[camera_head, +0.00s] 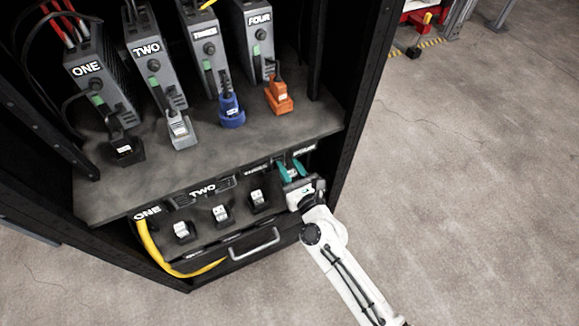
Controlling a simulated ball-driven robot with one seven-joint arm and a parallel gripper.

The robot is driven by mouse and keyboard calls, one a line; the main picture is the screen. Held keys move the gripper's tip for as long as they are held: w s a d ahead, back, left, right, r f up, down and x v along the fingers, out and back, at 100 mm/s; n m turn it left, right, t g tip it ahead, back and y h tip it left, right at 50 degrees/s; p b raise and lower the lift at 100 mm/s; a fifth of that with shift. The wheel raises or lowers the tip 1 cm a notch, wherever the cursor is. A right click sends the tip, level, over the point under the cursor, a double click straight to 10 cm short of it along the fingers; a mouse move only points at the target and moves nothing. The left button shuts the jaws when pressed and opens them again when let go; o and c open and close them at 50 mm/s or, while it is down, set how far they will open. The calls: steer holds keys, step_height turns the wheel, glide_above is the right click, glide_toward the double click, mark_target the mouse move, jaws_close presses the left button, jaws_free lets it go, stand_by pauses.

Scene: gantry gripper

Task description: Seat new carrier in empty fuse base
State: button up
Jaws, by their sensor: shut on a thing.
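My gripper (292,171) is at the right end of the lower compartment, at the end of the white arm reaching in from the lower right. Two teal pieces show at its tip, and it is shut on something. The held thing is too small and covered to make out, so I cannot tell the new carrier's shape or whether it touches a base. Small black-and-white units sit in a row to its left: a left one (182,231), a middle one (221,214) and a right one (259,199). An empty fuse base is not visible; my gripper covers the row's right end.
A shelf (165,180) above holds several grey labelled units with black, grey, blue (231,112) and orange (279,98) plugs. A drawer handle (254,244) and yellow cable (150,250) are at the front. The cabinet's right post (358,95) stands close to my gripper.

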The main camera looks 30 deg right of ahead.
mark_target(290, 174)
steer(key=shift+f+b, duration=1.65)
steer(key=shift+b, duration=0.1)
steer(key=o, duration=1.1)
steer(key=s, duration=1)
steer(key=shift+s+b, duration=0.3)
steer(key=shift+s, duration=0.1)
